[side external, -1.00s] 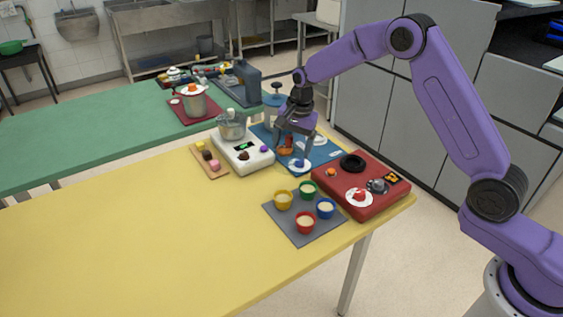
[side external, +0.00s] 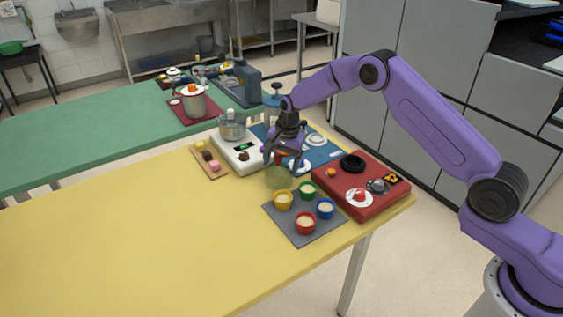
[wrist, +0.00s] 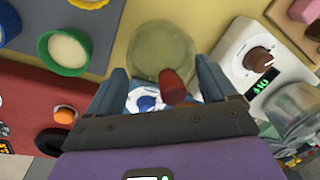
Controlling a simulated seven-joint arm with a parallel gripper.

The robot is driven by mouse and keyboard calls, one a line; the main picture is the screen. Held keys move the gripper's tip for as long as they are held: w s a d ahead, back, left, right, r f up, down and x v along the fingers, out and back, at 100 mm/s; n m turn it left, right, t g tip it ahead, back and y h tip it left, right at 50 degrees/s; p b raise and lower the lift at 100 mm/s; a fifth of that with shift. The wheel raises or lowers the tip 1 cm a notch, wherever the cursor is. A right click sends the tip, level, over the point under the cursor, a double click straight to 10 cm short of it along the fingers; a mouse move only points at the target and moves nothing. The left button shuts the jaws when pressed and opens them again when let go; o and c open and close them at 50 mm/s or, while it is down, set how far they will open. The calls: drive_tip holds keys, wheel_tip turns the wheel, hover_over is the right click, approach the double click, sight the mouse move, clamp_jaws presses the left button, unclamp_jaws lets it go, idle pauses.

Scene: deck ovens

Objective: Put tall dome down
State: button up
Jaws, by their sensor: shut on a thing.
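My gripper (side external: 280,162) is shut on the red knob (wrist: 174,84) of a clear, pale olive dome. The dome (side external: 279,178) hangs below the fingers, over or on the yellow table between the white scale and the cups. I cannot tell whether its rim touches the table. In the wrist view the dome (wrist: 162,48) lies ahead of the fingers, with the knob between them.
Colored cups on a grey mat (side external: 292,232) stand close in front, with the green cup (side external: 306,188) nearest. A red unit (side external: 340,190) is to the right, the white scale (side external: 240,163) to the left, a blue mat (side external: 325,152) behind. The yellow table's left is clear.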

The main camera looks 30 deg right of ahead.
sight(286, 166)
drive_tip(key=o, duration=1.1)
drive_tip(key=shift+f, duration=0.1)
wheel_tip(286, 166, up, 11)
drive_tip(key=s, duration=0.1)
drive_tip(key=s+a+r+n, duration=0.4)
drive_tip(key=s+r+n, duration=0.2)
drive_tip(key=s, duration=0.5)
drive_tip(key=s+r+n, duration=0.2)
drive_tip(key=s+n, duration=0.4)
drive_tip(key=s, duration=0.6)
drive_tip(key=s+d+n, duration=0.4)
drive_tip(key=s+n, duration=0.1)
drive_tip(key=s, duration=0.6)
drive_tip(key=s+d+f+n+g, duration=0.1)
drive_tip(key=s+d+n, duration=0.4)
drive_tip(key=s, duration=0.7)
drive_tip(key=shift+s+f+n+h, duration=0.25)
drive_tip(key=shift+n+h, duration=0.05)
drive_tip(key=shift+n, duration=0.3)
